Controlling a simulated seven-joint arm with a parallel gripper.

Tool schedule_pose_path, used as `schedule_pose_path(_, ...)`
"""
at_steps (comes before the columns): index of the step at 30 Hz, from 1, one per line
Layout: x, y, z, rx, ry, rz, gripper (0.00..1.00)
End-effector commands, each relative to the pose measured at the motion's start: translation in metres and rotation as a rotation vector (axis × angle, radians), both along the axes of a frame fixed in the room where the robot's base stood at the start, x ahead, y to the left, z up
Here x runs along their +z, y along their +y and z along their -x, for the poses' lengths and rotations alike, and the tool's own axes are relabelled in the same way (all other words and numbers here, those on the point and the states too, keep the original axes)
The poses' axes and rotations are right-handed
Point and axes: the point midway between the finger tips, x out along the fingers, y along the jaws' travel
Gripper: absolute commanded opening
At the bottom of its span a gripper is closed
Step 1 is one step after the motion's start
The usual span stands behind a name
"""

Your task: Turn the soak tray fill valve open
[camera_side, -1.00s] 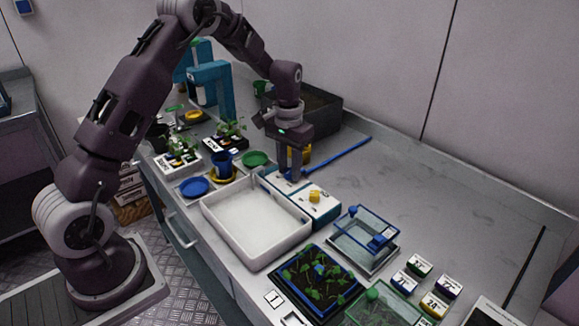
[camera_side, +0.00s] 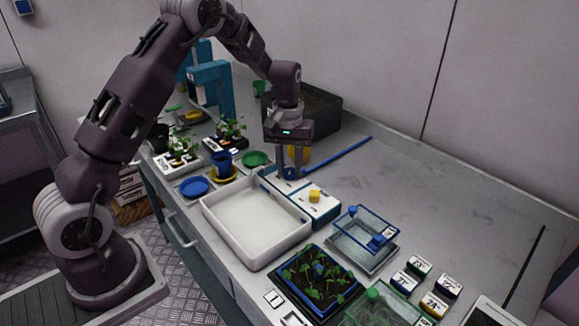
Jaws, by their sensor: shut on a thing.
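The white soak tray (camera_side: 205,212) sits near the front edge of the bench. Behind it is a white and blue valve box, with a yellow knob (camera_side: 314,196) on its right part. A blue valve handle (camera_side: 291,174) is at the left part of the box. My gripper (camera_side: 288,171) points down over this end, its fingers shut on the blue handle. The fingers partly hide the handle, so its exact angle is hard to tell.
A long blue rod (camera_side: 345,151) lies behind my gripper, with a yellow object (camera_side: 299,154) close by. A clear blue-rimmed box (camera_side: 366,227) and a seedling tray (camera_side: 318,278) stand to the right. Potted plants stand left. The back right bench is clear.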

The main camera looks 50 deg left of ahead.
Motion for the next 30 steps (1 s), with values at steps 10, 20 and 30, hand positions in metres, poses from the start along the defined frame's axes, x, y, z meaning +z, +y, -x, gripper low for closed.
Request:
schedule_pose_path(10,0.001,0.000,-0.001,0.003,-0.003,0.000,0.33)
schedule_pose_path(20,0.000,0.000,0.000,0.001,-0.001,0.000,0.51)
schedule_pose_path(30,0.052,0.001,0.000,0.001,-0.005,0.000,0.51)
